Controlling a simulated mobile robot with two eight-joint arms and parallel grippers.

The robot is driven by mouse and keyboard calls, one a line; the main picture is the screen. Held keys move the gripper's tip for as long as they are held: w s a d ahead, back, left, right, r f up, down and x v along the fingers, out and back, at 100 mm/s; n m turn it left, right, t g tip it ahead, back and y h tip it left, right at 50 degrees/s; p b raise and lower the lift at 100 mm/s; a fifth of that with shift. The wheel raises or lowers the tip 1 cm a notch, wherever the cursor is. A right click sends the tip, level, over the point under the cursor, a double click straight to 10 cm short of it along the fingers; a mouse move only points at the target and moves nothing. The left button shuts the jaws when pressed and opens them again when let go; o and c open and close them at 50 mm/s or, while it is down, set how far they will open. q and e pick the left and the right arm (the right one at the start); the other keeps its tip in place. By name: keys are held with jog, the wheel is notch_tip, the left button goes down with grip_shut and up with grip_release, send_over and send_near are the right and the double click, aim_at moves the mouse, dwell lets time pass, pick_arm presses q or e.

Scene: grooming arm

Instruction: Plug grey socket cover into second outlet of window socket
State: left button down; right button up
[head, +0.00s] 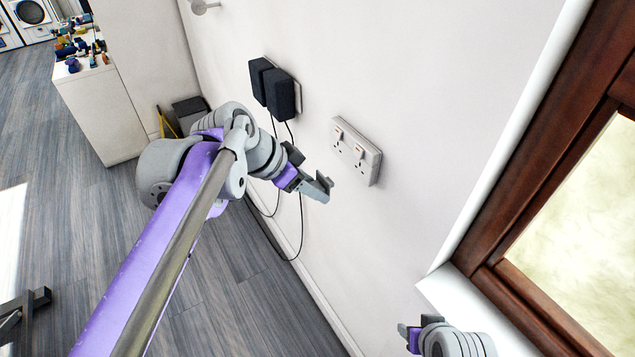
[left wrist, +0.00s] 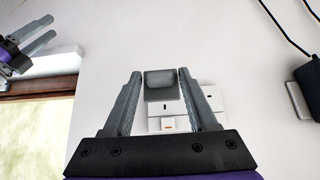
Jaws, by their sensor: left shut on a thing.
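The grey socket cover (left wrist: 162,84) is held between the fingertips of my left gripper (left wrist: 160,82) in the left wrist view. In the head view my left gripper (head: 322,187) is near the wall, just left of and below the window socket (head: 357,152). This is a white double wall socket with two switches and two visible sets of holes. In the left wrist view the socket (left wrist: 212,104) is partly hidden behind the cover and fingers. The cover looks apart from the socket. My right gripper (left wrist: 32,38) is empty and open near the window.
Two black plugged-in boxes (head: 273,88) with hanging cables are on the wall left of the socket. A wooden-framed window (head: 545,150) with a white sill is at the right. A white cabinet (head: 110,105) with small items stands far left.

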jog(key=shift+r, duration=0.1)
pick_arm(q)
jog(key=shift+w+d+p, duration=0.3)
jog(key=shift+w+d, duration=0.55)
jog(key=shift+d, duration=0.3)
jog(key=shift+w+d+p, duration=0.25)
jog(key=shift+w+d, duration=0.55)
jog(key=shift+d, duration=0.3)
pick_arm(e)
jog(key=shift+w+r, duration=0.25)
jog(key=shift+r, duration=0.35)
pick_arm(q)
jog(key=shift+p, duration=0.4)
pick_arm(e)
jog(key=shift+w+r, duration=0.2)
jog(key=shift+r, duration=0.35)
pick_arm(q)
jog(key=shift+w+d, duration=0.1)
jog(key=shift+d, duration=0.05)
jog(key=shift+w+d, duration=0.25)
pick_arm(e)
jog(key=shift+r, duration=0.1)
pick_arm(q)
jog(key=shift+w+d, duration=0.55)
jog(key=shift+d, duration=0.25)
pick_arm(e)
jog(key=shift+w+r, duration=0.15)
jog(key=shift+r, duration=0.15)
